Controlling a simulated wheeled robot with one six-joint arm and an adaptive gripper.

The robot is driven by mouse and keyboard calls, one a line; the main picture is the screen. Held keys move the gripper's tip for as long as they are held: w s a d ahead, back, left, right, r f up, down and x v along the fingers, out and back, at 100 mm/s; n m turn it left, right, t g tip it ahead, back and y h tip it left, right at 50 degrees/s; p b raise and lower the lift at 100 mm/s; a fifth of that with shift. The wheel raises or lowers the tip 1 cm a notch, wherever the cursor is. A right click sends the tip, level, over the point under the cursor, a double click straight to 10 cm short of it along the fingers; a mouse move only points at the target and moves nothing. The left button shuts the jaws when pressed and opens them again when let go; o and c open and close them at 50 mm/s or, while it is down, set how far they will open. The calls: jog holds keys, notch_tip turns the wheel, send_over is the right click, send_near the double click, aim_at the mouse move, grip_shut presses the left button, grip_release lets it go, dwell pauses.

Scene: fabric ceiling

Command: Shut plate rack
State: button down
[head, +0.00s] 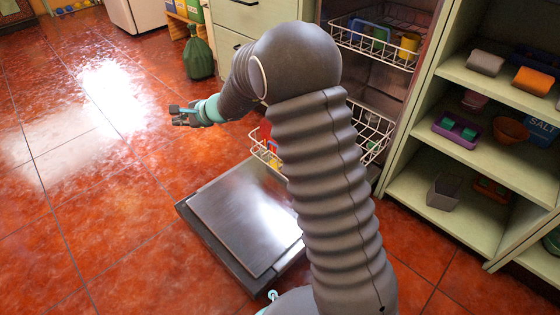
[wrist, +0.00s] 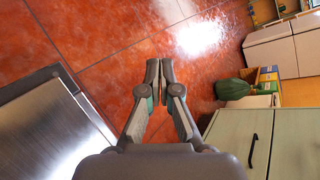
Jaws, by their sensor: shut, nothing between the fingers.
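A dishwasher stands open, its door (head: 235,225) lowered flat near the floor; the door also shows in the wrist view (wrist: 45,125). A white wire lower rack (head: 374,140) extends out over the door, with red and yellow items at its left end; my arm hides its middle. A white wire upper rack (head: 372,58) holds a blue item and a yellow cup (head: 409,45). I cannot tell which rack is the plate rack. My gripper (head: 174,115) is shut and empty, in the air left of the racks, touching neither. Its closed fingers show in the wrist view (wrist: 160,68).
Open shelves (head: 480,145) with several small items stand to the right. Green cabinet drawers (head: 233,50) stand behind my arm. A green jug (head: 198,55) stands on the floor by a wooden shelf. The red tiled floor at left is clear.

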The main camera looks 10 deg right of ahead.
jog(key=s+d+f+n+g+h, duration=0.3)
jog(key=s+n, duration=0.3)
jog(key=n, duration=0.4)
jog(key=s+d+f+n+g+h, duration=0.3)
jog(key=s+d+f+n, duration=0.1)
jog(key=s+n, duration=0.4)
jog(key=w+d+n+t+h+p, duration=0.15)
jog(key=d+n+h, duration=0.65)
jog(key=d+n, duration=1)
jog(key=w+d+f+n+b, duration=0.3)
jog(key=w+f, duration=0.2)
jog(key=f, duration=0.4)
jog(key=shift+d+f, duration=0.3)
jog(key=shift+d, duration=0.1)
jog(key=shift+w, duration=0.15)
